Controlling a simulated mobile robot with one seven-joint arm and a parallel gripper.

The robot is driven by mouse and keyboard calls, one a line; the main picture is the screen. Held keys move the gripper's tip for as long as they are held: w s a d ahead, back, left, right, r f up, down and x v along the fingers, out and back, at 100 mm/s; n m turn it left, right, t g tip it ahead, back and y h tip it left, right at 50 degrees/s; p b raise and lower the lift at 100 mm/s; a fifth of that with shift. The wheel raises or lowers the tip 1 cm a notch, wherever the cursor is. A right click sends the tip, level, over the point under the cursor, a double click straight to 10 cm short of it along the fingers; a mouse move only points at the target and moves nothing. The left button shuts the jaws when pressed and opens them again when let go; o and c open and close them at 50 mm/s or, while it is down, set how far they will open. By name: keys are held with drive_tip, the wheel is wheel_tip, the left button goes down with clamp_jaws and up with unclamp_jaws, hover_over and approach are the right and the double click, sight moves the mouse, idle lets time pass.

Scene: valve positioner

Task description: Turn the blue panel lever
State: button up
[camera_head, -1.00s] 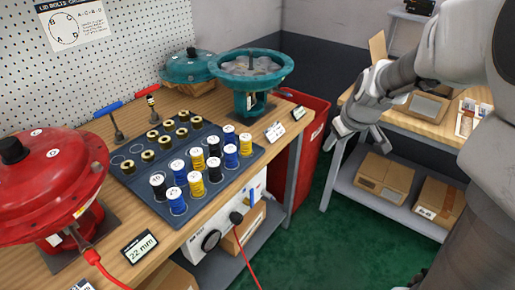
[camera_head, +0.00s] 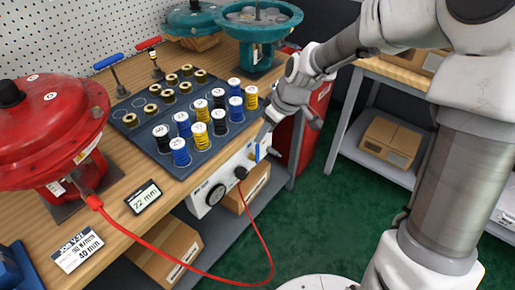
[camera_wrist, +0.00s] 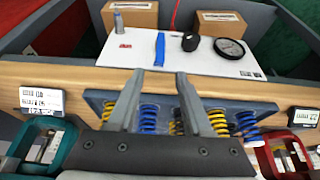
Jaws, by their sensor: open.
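The blue panel lever (camera_wrist: 160,49) is on a white panel (camera_wrist: 115,57) in the wrist view, with its long side running up and down the picture. In the head view the white panel (camera_head: 228,178) is on the front of the workbench, and the lever (camera_head: 257,153) shows small near its right end. My gripper (camera_wrist: 160,92) is open and empty. Its fingers point toward the panel, with the lever beyond the tips and apart from them. In the head view my gripper (camera_head: 287,112) is at the bench's front edge, just above and right of the lever.
A black knob (camera_wrist: 190,42) and a round gauge (camera_wrist: 231,48) sit beside the lever. A blue tray (camera_head: 150,137) with several coloured springs lies on the bench (camera_head: 115,212). A red cable (camera_head: 262,245) loops from the panel to the red actuator (camera_head: 50,130).

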drive_tip(key=b+x, duration=0.2)
drive_tip(key=x, duration=0.6)
drive_tip(key=shift+c, duration=0.3)
clamp_jaws()
idle(1.0)
